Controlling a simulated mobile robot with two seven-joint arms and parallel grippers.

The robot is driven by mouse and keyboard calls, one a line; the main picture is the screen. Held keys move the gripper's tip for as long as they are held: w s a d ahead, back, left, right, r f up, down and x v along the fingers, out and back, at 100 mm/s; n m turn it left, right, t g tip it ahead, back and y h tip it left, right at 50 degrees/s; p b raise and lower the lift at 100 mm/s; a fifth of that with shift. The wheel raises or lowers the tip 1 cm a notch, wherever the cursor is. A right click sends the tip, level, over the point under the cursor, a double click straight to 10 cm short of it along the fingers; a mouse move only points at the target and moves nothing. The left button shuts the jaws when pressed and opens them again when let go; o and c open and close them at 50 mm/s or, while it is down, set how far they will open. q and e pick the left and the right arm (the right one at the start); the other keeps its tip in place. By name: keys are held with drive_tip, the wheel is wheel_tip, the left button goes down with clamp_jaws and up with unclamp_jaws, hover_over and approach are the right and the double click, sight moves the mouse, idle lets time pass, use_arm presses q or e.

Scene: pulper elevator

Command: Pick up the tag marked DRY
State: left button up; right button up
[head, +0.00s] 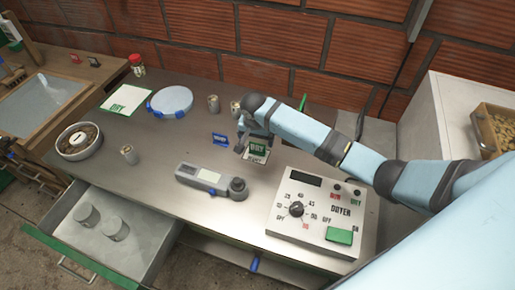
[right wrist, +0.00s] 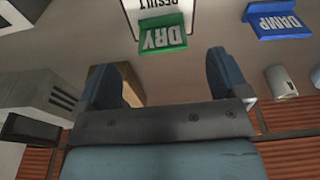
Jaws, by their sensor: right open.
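The green tag marked DRY (head: 257,146) stands on the metal worktop at the edge of a white card with a black border (head: 254,157). In the right wrist view the tag (right wrist: 163,33) shows upside down, with RESULT printed on the card (right wrist: 160,5). My right gripper (head: 253,135) is open and empty beside the tag. In the right wrist view its two fingers (right wrist: 164,72) are spread, and the tag lies beyond them, roughly centred between them. The blue tag marked DAMP (head: 219,139) stands to the left; it also shows in the wrist view (right wrist: 281,22). My left gripper is out of view.
A drawer (head: 110,240) stands open in front. A brick wall closes the back.

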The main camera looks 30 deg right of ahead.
sight(258, 150)
drive_tip(key=f, duration=0.2)
drive_tip(key=w+f, duration=0.1)
drive_tip(key=f, duration=0.2)
drive_tip(key=d+f, duration=0.1)
drive_tip(key=f, duration=0.1)
drive_tip(key=shift+w+f+p, duration=0.15)
drive_tip(key=shift+f+p, duration=0.05)
drive_tip(key=shift+p, duration=0.15)
drive_tip(key=shift+c, duration=0.2)
drive_tip(key=c, duration=0.9)
